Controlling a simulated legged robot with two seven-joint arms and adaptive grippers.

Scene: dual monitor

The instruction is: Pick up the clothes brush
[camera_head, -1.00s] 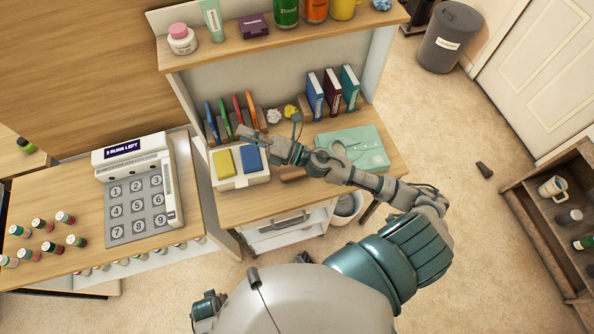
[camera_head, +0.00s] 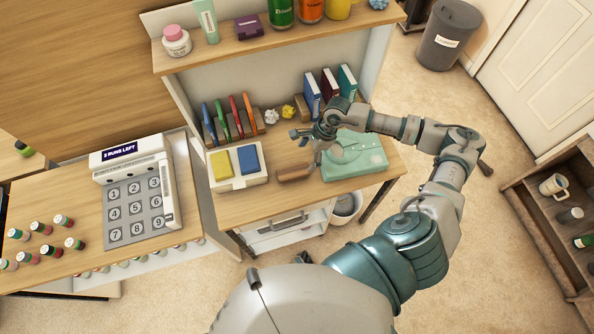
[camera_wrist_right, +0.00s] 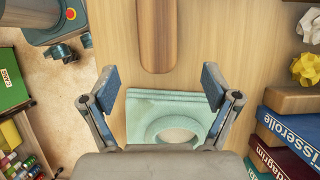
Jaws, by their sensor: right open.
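The clothes brush seems to be the brown wooden piece (camera_head: 294,173) lying on the desk between the white box and the folded teal shirt. In the right wrist view the wooden piece (camera_wrist_right: 157,35) lies at the top centre, its upper end cut off by the frame; its bristles do not show. My right gripper (camera_head: 308,147) hangs above the desk, behind the brush and left of the shirt. In the wrist view its two fingers (camera_wrist_right: 158,82) are wide apart with nothing between them, and the brush lies beyond the fingertips. My left gripper is out of view.
The folded teal shirt (camera_head: 356,157) lies right of the brush. The white box (camera_head: 236,182) with yellow and blue blocks is to its left. Books (camera_head: 330,88) and crumpled paper balls stand behind, under the upper shelf (camera_head: 272,45). Bare desk shows in front of the brush.

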